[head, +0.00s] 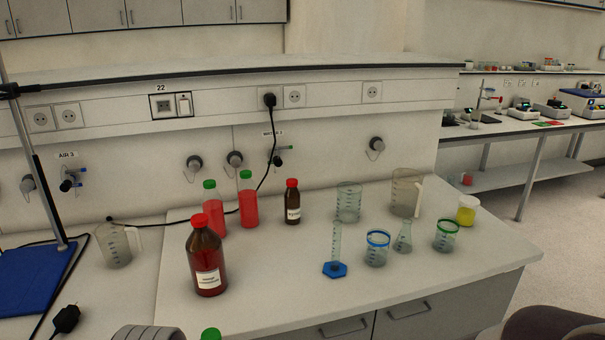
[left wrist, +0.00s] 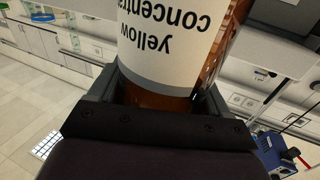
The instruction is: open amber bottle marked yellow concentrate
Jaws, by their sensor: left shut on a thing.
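In the left wrist view, my left gripper (left wrist: 158,92) is shut around an amber bottle (left wrist: 160,102). Its white label (left wrist: 165,45) shows "yellow" and the cut-off word "concentra", upside down in the picture. The bottle's cap and neck are out of that view, so I cannot tell whether it is capped. In the head view, the left gripper and this bottle cannot be made out clearly; a grey ribbed shape (head: 148,333) is cut off at the bottom edge. My right gripper is not in view.
On the bench stand a large red-capped amber bottle (head: 206,262), a small amber bottle (head: 292,204), green-capped red bottles (head: 248,208), a blue-based cylinder (head: 335,268) and several beakers and flasks. The bench's front middle (head: 285,305) is clear. A blue-based stand (head: 38,278) is at left.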

